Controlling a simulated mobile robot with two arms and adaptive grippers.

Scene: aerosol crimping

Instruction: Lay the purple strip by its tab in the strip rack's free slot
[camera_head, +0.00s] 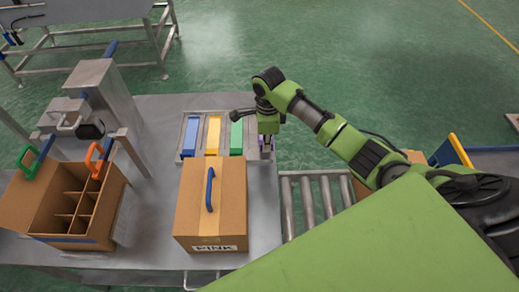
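The strip rack (181,147) stands at the back of the grey table. It holds a blue strip (191,135), a yellow strip (213,135) and a green strip (236,137) side by side. My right gripper (266,147) points down at the rack's right end, just right of the green strip. A little of the purple strip (261,143) shows at the fingers, at or over the rightmost slot. The gripper and wrist hide most of it and its tab. I cannot tell whether the fingers hold it or whether it rests in the slot. My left gripper is out of view.
A closed cardboard box (230,204) with a blue handle stands in front of the rack. An open divided box (85,228) and a grey machine (105,90) are at left. A roller conveyor (308,203) lies right of the table.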

